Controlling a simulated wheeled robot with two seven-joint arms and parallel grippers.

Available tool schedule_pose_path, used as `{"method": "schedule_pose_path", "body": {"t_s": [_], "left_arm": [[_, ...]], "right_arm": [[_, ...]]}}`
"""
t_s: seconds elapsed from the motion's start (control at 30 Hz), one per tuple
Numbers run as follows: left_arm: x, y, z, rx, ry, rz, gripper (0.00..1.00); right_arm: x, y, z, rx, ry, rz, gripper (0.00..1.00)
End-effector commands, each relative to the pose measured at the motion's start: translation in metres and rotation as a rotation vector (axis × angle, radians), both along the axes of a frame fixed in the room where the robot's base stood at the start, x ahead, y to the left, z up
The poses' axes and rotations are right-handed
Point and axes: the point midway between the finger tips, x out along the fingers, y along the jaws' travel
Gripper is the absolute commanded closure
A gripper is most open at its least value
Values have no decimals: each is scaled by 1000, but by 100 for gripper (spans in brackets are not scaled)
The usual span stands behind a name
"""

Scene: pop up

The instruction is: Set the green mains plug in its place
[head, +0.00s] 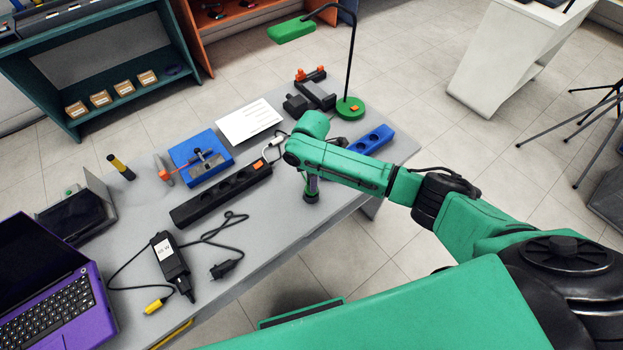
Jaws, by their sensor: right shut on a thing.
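My right arm reaches in from the right over the table. Its gripper (311,186) points down near the table's front edge, mostly hidden by my green wrist. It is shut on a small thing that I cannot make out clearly. No green mains plug shows plainly anywhere else. A black power strip (212,197) with an orange switch lies to the left of the gripper. A blue strip (372,139) with round sockets lies to the right, beyond my forearm. My left gripper is not in view.
A black charger (171,257), its cable and black plug (225,268) lie at the front. A purple laptop (50,300) is at left. Behind are a blue box (200,150), a white sheet (248,120) and a green-based lamp (350,107). Bare grey table lies before the power strip.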

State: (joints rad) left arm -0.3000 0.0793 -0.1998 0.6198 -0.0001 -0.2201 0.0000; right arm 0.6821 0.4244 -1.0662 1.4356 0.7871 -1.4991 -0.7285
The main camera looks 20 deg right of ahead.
Motion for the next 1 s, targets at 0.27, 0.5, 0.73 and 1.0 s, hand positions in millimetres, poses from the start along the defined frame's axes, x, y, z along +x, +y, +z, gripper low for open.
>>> {"method": "schedule_pose_path", "body": {"t_s": [0.27, 0.5, 0.73, 1.0], "left_arm": [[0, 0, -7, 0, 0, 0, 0], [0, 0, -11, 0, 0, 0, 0], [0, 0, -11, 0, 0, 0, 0], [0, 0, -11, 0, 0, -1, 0]], "right_arm": [[0, 0, -10, 0, 1, 0, 100], [0, 0, -17, -1, 1, 0, 100], [0, 0, -18, -1, 1, 0, 36], [0, 0, -18, -1, 1, 0, 32]]}}
